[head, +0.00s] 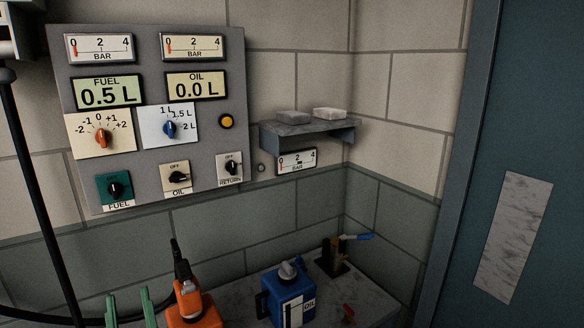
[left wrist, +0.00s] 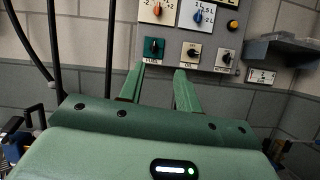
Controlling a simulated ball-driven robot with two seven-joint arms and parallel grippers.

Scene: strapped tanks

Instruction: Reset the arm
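My left gripper (head: 129,298) shows at the bottom left of the head view, with two green fingers pointing up. In the left wrist view the fingers of my left gripper (left wrist: 160,72) stand apart with nothing between them, so it is open and empty. They point toward the control panel (head: 150,60), which is on the wall beyond them and apart from them. The control panel also shows in the left wrist view (left wrist: 216,60). My right gripper is in neither view.
An orange can (head: 192,312) with a black spout stands right of my left gripper. A wall shelf (head: 310,132) holds two grey blocks. A door is at right.

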